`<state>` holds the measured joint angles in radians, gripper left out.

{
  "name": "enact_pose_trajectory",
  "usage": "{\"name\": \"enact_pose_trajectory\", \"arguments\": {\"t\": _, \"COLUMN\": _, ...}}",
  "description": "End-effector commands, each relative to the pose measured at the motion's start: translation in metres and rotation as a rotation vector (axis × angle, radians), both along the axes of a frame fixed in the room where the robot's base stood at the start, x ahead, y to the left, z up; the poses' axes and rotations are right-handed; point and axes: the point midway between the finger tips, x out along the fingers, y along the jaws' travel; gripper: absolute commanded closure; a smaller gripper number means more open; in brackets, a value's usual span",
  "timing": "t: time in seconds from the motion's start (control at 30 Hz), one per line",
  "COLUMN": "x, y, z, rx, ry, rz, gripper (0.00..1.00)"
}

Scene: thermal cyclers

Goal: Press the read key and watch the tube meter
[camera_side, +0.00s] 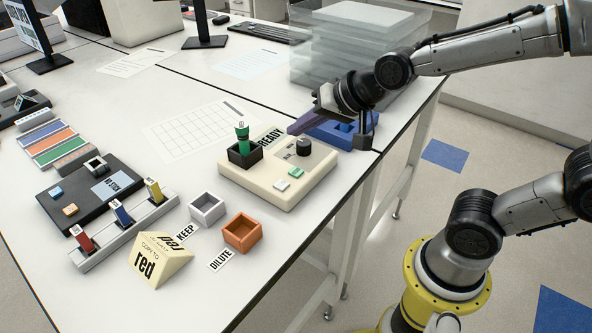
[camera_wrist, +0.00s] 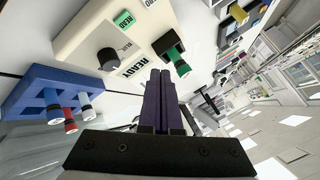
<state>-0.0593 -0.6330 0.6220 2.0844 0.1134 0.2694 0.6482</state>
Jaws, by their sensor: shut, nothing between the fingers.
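The cream tube meter (camera_side: 265,198) sits near the table's right edge, with a black knob (camera_side: 304,146) and a READY sign (camera_side: 271,138) at its back. A green-capped tube (camera_side: 242,135) stands in its black well (camera_side: 245,155). Two small keys (camera_side: 282,185) are on its front part. In the wrist view, the key marked READ (camera_wrist: 124,18) is green and lies near the top edge. My gripper (camera_side: 291,130) is shut and empty, its dark purple fingers (camera_wrist: 160,80) above the back of the meter near the sign, apart from the keys.
A blue rack (camera_wrist: 40,82) with several tubes stands beside the meter, partly behind my gripper in the side view.

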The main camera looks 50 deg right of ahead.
Motion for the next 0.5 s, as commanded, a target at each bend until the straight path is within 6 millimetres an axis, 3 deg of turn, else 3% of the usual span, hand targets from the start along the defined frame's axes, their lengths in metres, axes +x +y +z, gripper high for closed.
{"name": "enact_pose_trajectory", "arguments": {"t": 0.5, "x": -0.001, "y": 0.000, "z": -0.063, "rx": 0.001, "ry": 0.001, "rz": -0.001, "gripper": 1.00}}
